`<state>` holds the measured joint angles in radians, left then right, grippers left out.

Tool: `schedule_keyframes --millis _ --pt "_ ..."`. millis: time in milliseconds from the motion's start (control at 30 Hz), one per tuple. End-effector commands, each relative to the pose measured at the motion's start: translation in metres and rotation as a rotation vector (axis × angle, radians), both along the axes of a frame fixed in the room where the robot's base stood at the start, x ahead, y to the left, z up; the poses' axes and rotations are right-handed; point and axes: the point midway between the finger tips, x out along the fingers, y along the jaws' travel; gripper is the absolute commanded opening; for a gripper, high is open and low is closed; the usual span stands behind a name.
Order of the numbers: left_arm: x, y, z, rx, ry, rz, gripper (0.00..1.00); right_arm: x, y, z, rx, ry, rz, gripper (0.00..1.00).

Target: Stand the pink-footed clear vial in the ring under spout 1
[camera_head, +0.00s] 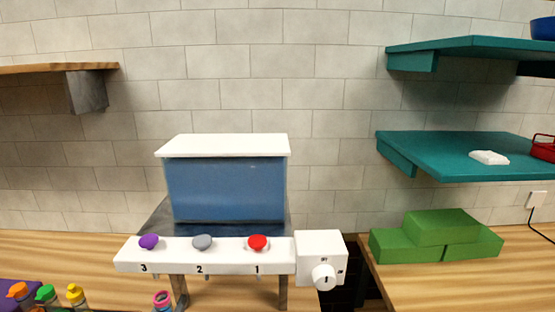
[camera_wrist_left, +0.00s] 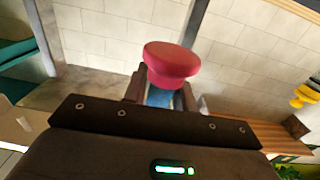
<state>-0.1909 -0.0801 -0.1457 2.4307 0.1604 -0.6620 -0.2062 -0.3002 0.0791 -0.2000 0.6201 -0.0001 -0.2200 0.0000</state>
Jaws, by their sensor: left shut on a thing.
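In the left wrist view my left gripper (camera_wrist_left: 160,96) is shut on the clear vial (camera_wrist_left: 158,98), with a finger on each side. The vial's round pink foot (camera_wrist_left: 172,59) sticks out past the fingertips. In the head view a small pink round piece (camera_head: 163,298) shows at the bottom edge, left of the station's left leg; I cannot tell whether it is the held vial. Spout 1 is under the red knob (camera_head: 257,242) of the white dispenser bar (camera_head: 220,256). The ring under it is not visible. My right gripper is not in view.
A blue tank (camera_head: 226,188) stands behind the bar. A white dial box (camera_head: 320,258) is at the bar's right end. Orange, green and yellow tops (camera_head: 75,293) stand at bottom left. Green blocks (camera_head: 435,238) sit on the right counter. Teal shelves (camera_head: 455,155) hang above it.

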Motion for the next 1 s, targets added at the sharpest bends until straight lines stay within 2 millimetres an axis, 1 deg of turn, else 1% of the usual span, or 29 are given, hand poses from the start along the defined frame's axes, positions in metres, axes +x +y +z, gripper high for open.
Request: schedule_keyframes --millis 600,767,867,967,1000 --pt "0.000 0.001 0.001 -0.001 -0.002 0.001 0.00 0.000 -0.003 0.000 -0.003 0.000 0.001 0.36" --pt "-0.007 0.004 -0.005 0.003 0.002 0.001 0.00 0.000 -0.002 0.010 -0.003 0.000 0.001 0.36" --pt "-0.020 0.024 -0.013 0.009 0.006 0.019 0.00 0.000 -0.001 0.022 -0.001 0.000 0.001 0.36" --pt "-0.038 0.056 -0.017 0.011 0.006 0.046 0.00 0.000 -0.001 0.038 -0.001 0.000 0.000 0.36" --pt "-0.046 0.071 -0.015 0.010 0.005 0.057 0.00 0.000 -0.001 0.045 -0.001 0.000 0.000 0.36"
